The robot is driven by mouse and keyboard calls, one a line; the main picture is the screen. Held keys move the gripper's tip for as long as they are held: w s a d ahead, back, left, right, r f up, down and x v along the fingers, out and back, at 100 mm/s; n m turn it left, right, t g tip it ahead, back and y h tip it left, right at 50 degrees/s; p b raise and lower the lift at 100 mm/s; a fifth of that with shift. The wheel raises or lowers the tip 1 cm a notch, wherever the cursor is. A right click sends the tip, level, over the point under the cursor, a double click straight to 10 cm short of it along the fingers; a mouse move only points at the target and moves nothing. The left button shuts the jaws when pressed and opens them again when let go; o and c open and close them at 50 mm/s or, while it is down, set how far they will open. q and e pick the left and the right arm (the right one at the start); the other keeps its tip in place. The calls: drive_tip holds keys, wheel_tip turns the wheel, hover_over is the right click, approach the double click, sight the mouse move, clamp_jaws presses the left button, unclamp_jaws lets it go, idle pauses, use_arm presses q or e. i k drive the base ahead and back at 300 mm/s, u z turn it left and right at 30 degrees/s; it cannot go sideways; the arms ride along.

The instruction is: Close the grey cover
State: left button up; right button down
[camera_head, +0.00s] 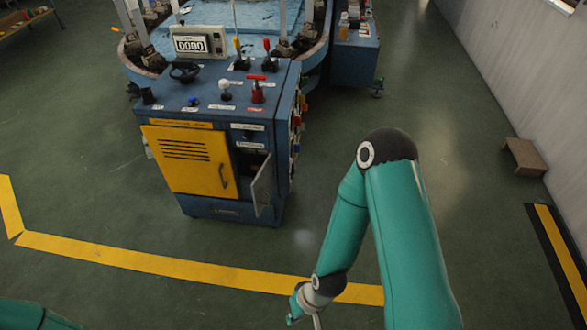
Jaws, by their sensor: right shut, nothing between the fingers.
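The grey cover (262,186) is a small panel at the lower right of the blue machine cabinet's front. It stands open, swung out toward me, and a dark compartment (251,162) shows to its left. My right gripper (306,317) is at the bottom edge of the view, partly cut off, shut and empty. It is well short of the cover, nearer to me and to the right, and does not touch it. Only a piece of my left arm shows in the bottom left corner; its gripper is out of view.
The blue cabinet (228,211) carries a closed yellow door (190,180) left of the compartment, with a display (195,42), a red-handled valve (258,92) and knobs on top. Yellow floor tape (150,262) runs before it. The floor between is clear. A brown step (523,157) stands by the right wall.

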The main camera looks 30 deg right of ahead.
sight(263, 185)
drive_tip(key=z, duration=0.45)
drive_tip(key=i, duration=1.2)
drive_tip(key=z, duration=0.8)
drive_tip(key=k, duration=1.15)
drive_tip(key=u, duration=0.7)
drive_tip(key=i, duration=1)
